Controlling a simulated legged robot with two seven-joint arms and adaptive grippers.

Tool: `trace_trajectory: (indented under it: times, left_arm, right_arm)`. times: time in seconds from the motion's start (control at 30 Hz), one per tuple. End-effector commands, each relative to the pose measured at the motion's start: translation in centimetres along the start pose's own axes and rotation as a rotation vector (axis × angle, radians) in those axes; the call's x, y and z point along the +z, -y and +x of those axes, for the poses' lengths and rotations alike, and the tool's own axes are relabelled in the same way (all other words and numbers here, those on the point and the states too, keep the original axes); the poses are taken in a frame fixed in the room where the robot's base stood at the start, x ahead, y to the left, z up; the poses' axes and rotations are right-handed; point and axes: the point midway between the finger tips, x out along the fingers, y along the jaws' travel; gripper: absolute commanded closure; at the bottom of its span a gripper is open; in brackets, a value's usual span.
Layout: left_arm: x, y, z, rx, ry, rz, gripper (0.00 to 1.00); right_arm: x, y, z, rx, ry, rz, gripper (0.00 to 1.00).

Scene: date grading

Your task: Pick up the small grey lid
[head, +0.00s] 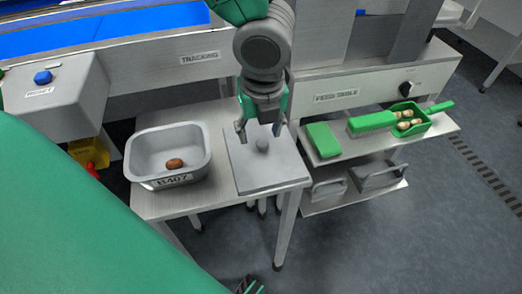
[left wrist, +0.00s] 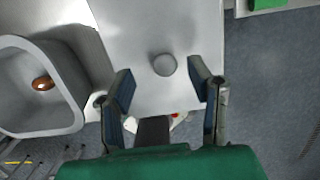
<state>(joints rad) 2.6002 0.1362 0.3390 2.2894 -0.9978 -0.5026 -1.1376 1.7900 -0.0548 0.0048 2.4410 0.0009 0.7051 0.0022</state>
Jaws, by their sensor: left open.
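The grey lid (head: 255,178) is a flat square plate with a small round knob (head: 262,145), lying on the small table right of the tub. My left gripper (head: 259,129) points down over the lid, open, its fingers on either side of the knob in the picture. In the left wrist view the knob (left wrist: 164,65) shows between and slightly beyond the open fingers (left wrist: 160,78), apart from both, with the plate (left wrist: 130,25) behind. The exact height above the lid is hard to tell. A dark and green part at the bottom edge may be my right gripper (head: 250,287).
A grey tub (head: 140,150) marked B407 with one brown date (head: 174,163) stands left of the lid. The feed table (head: 440,125) at right bears a green block (head: 323,140) and a green scoop (head: 372,122) with several pale brown pieces. The tracking bench (head: 150,65) runs behind.

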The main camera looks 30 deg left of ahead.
Motion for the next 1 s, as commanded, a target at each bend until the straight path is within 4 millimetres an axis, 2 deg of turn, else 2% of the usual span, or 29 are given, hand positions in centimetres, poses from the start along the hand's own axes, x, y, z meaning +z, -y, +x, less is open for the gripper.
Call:
trace_trajectory:
  times: [0.03, 0.2, 0.47, 0.57, 0.6, 0.9, 1.0]
  left_arm:
    - [-0.2, 0.1, 1.2, 0.002, 0.000, 0.002, 0.53]
    - [-0.3, 0.2, 3.7, 0.003, 0.003, 0.001, 0.53]
    - [-0.2, 0.2, 3.8, 0.000, 0.002, 0.000, 0.53]
    - [-0.1, 0.1, 3.9, 0.000, 0.001, 0.000, 0.85]
    - [-0.1, 0.1, 3.9, -0.001, 0.001, 0.000, 0.99]
    - [-0.2, 0.1, 3.9, 0.001, 0.002, 0.000, 1.00]
    - [-0.1, 0.2, 3.2, 0.001, 0.002, 0.000, 1.00]
  right_arm:
    - [0.1, 0.0, 0.9, 0.000, 0.000, 0.000, 0.59]
    - [0.2, 0.0, 2.4, 0.000, 0.001, 0.000, 0.59]
    - [0.1, 0.0, 2.3, 0.000, 0.000, 0.000, 0.59]
    - [0.1, 0.0, 2.3, 0.000, 0.000, 0.000, 0.59]
    - [0.1, 0.0, 2.3, 0.000, 0.000, 0.000, 0.59]
    - [0.1, 0.0, 2.3, 0.000, 0.000, 0.000, 0.59]
    - [0.1, 0.0, 1.9, 0.000, 0.000, 0.000, 0.59]
